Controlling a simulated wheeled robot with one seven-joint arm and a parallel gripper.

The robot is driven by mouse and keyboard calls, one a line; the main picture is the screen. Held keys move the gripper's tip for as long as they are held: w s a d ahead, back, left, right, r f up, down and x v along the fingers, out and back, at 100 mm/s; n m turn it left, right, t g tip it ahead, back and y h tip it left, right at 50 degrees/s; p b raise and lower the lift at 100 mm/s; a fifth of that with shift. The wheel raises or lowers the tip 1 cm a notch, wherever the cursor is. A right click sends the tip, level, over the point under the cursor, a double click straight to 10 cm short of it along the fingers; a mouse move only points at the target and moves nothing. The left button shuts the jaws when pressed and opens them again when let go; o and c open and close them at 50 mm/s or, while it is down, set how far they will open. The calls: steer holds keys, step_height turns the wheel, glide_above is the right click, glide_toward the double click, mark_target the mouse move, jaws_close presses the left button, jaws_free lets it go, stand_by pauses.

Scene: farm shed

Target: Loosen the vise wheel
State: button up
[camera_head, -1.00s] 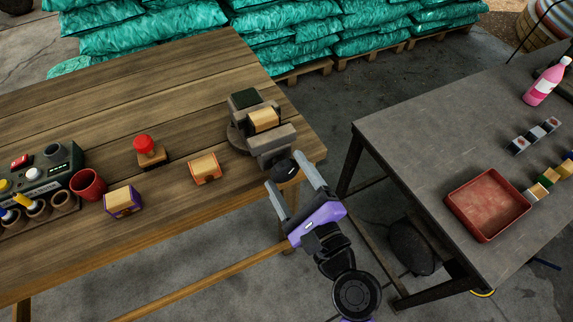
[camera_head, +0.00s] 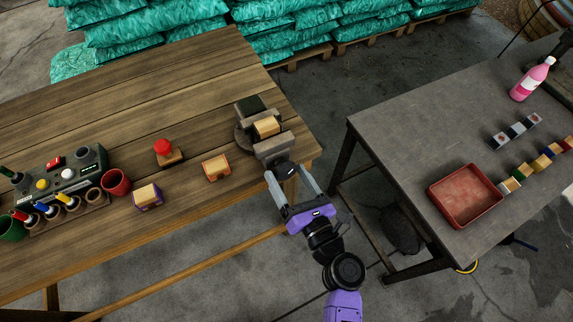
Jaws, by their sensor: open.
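The grey vise (camera_head: 274,148) stands at the right end of the wooden workbench (camera_head: 120,90), with a wooden block (camera_head: 266,126) between its jaws. The dark vise wheel (camera_head: 285,170) is on the vise's near side. My gripper (camera_head: 288,176) is open, and its two fingers reach up to the wheel, one on each side of it. The wheel lies between the fingertips. I cannot tell whether the fingers touch it.
On the bench are an orange-edged block (camera_head: 216,168), a red-knobbed stamp (camera_head: 167,153), a purple-edged block (camera_head: 148,196), a red cup (camera_head: 116,182) and a control box (camera_head: 70,178). A grey table (camera_head: 400,130) with a red tray (camera_head: 465,195) stands right, across a floor gap.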

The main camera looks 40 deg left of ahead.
steer(key=m+p, duration=0.1)
steer(key=m, duration=0.1)
steer(key=shift+r+m+p, duration=0.25)
steer(key=shift+m+p, duration=0.15)
steer(key=shift+f+m, duration=0.2)
steer(key=shift+m, duration=0.3)
steer(key=shift+m+b, duration=0.3)
steer(key=shift+m, duration=0.7)
steer(key=m, duration=0.3)
steer(key=shift+m, duration=0.3)
steer(key=m, duration=0.4)
